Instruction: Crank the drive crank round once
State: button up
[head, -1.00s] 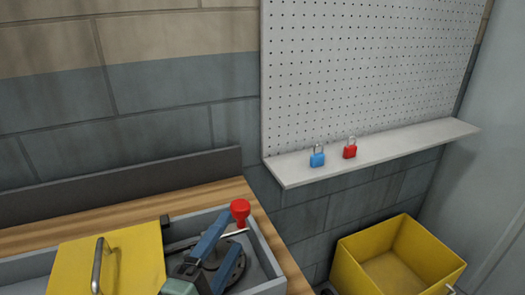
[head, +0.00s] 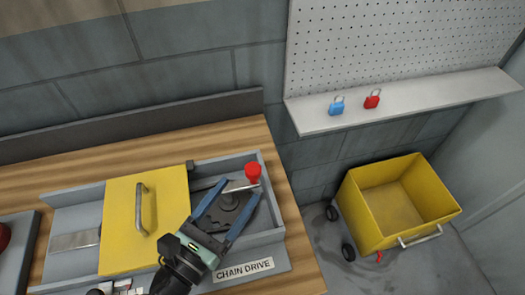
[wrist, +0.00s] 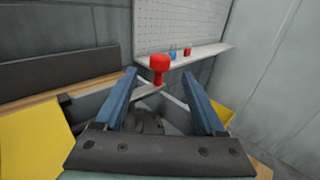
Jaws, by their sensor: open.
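The drive crank has a red knob (head: 253,173) standing at the end of a pale metal arm (head: 239,187). The arm runs to a dark hub inside the right end of the grey chain drive tray. My gripper (head: 238,189) is over the hub with its two blue fingers apart and pointing toward the knob. In the wrist view the red knob (wrist: 160,66) stands upright beyond the fingertips, about midway between them, with nothing touching it that I can see. Part of the hub is hidden by my fingers.
A yellow cover (head: 120,225) with a metal handle lies over the tray left of the crank. The tray walls (head: 263,208) surround the hub. A shelf (head: 420,100) holds a blue padlock (head: 337,106) and a red padlock (head: 372,99). A yellow bin (head: 375,215) stands on the floor at right.

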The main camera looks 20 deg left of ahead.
aim_at(257, 165)
jog(key=w, duration=0.3)
jog(key=w+d, duration=0.1)
jog(key=w, duration=0.2)
jog(key=w+d+p, duration=0.1)
jog(key=w, duration=0.3)
grip_shut()
jog(key=shift+a, duration=0.1)
dwell(1.1)
